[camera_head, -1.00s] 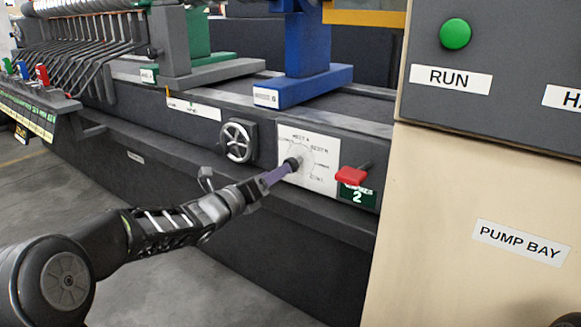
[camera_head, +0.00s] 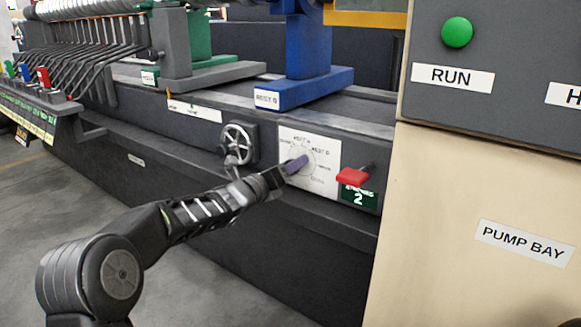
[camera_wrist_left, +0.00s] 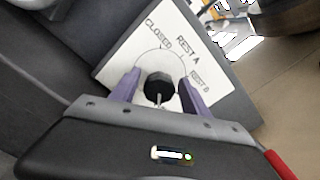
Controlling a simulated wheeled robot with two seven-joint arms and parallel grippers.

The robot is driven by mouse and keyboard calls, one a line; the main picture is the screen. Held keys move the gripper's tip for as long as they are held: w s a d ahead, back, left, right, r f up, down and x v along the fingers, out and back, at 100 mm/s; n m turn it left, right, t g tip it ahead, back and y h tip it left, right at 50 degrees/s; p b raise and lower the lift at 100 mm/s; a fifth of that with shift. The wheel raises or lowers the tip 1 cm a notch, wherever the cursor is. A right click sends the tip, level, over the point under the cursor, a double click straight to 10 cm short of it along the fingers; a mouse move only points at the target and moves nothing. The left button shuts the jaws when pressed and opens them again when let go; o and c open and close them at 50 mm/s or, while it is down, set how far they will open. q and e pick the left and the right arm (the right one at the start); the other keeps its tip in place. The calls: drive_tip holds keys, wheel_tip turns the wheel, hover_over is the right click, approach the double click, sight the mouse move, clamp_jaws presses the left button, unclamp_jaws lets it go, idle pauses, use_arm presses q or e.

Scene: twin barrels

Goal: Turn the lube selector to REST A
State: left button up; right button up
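The lube selector is a round black knob (camera_wrist_left: 160,86) on a white dial plate (camera_head: 325,152). In the left wrist view the plate reads CLOSED, REST A and REST B. A thin pale mark on the knob points down toward my gripper, away from the REST A label. My left gripper (camera_head: 297,165) is at the dial, its purple fingers on either side of the knob in the left wrist view (camera_wrist_left: 162,88). A narrow gap shows between fingers and knob, so it looks open. In the head view the fingers hide the knob. My right gripper is not in view.
A black handwheel (camera_head: 238,143) is left of the plate. A red handle (camera_head: 353,177) above a green "2" label is close on the right. The beige PUMP BAY cabinet (camera_head: 470,210) stands further right. Open floor (camera_head: 215,285) lies in front of the machine.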

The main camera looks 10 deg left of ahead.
use_arm(q)
clamp_jaws()
idle(0.3)
